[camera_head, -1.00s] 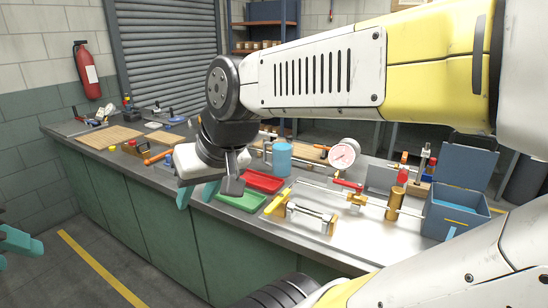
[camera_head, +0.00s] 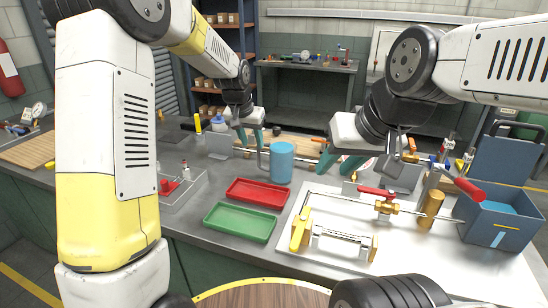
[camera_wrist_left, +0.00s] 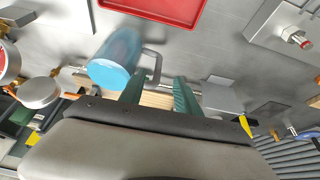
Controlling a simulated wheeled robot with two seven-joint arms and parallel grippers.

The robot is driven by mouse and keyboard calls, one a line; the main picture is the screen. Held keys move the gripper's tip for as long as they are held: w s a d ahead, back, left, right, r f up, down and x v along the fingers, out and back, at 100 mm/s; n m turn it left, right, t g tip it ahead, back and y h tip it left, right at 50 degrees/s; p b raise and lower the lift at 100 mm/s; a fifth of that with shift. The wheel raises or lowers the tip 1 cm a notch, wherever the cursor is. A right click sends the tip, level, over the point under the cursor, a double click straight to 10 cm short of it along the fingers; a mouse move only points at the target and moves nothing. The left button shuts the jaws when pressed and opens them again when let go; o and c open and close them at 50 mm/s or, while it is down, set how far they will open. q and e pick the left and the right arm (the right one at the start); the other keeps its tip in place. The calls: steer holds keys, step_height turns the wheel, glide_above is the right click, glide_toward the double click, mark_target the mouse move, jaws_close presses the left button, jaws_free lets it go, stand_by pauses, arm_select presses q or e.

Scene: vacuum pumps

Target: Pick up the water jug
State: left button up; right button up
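The water jug (camera_head: 281,163) is a blue cylinder with a grey handle, upright on the bench behind the red tray. My left gripper (camera_head: 252,138) is at the jug's upper left, with its teal fingers apart and pointing down. In the left wrist view, the jug (camera_wrist_left: 115,60) is beyond the left finger, and its handle shows between the tips of the open fingers (camera_wrist_left: 160,78). I cannot tell whether they touch the handle. My right gripper (camera_head: 336,167) is open and empty, right of the jug above the bench.
A red tray (camera_head: 258,193) and a green tray (camera_head: 239,222) lie in front of the jug. A metal plate with pipes and a red-handled valve (camera_head: 385,205) is to the right, with a blue toolbox (camera_head: 500,214) beyond. A round wooden top (camera_head: 262,297) is at the front.

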mark_target(258, 154)
arm_select(q)
steer(key=x, duration=0.9)
steer(key=shift+w+d, duration=0.15)
steer(key=shift+w, duration=0.1)
jaws_close()
stand_by(0.8)
steer(key=shift+r, duration=0.1)
